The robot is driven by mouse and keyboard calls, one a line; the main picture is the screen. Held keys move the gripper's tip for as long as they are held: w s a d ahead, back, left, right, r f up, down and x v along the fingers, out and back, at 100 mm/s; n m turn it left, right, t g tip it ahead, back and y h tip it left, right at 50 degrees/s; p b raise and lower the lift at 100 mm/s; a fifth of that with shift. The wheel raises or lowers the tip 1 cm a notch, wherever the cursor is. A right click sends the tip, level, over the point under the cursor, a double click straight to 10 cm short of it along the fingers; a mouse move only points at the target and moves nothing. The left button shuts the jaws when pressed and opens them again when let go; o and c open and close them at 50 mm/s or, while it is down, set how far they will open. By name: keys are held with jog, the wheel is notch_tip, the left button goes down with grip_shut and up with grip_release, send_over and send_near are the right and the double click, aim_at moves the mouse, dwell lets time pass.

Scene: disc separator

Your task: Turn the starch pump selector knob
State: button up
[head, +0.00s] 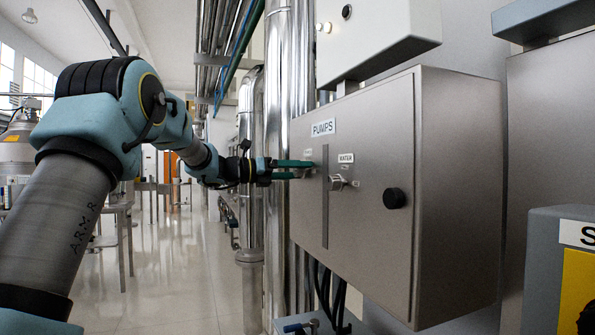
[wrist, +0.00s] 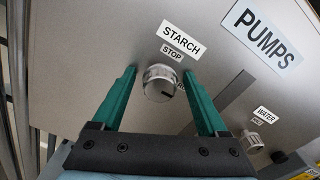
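The starch selector knob (wrist: 160,83) is a round silver knob with a dark pointer mark, on the panel below the labels STARCH (wrist: 180,39) and STOP (wrist: 172,53). My gripper (wrist: 159,71) is open, with one green finger on each side of the knob. Gaps show between the knob and both fingers in the wrist view; I cannot tell how far the tips reach along it. In the head view my gripper (head: 295,163) is at the panel's left part and partly hides the starch knob.
The grey PUMPS cabinet (head: 380,250) also carries the water knob (head: 338,182) to the right and a black round knob (head: 394,198). A dark vertical strip (head: 325,200) lies between the starch and water knobs. Shiny vertical pipes (head: 250,190) stand left of the cabinet.

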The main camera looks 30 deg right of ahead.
grip_shut()
dwell(0.4)
jog(key=shift+n, duration=0.3)
jog(key=n+b, duration=0.1)
jog(key=n, duration=0.2)
jog(key=shift+n, duration=0.4)
jog(key=n+p, duration=0.1)
jog(key=n, duration=0.3)
jog(key=shift+w+n, duration=0.1)
jog(key=shift+n, duration=0.2)
jog(key=n+p, duration=0.2)
jog(key=n, duration=0.2)
jog(key=shift+r, duration=0.1)
jog(key=shift+n+p, duration=1.2)
jog(key=shift+n, duration=1.3)
jog(key=shift+f, duration=0.2)
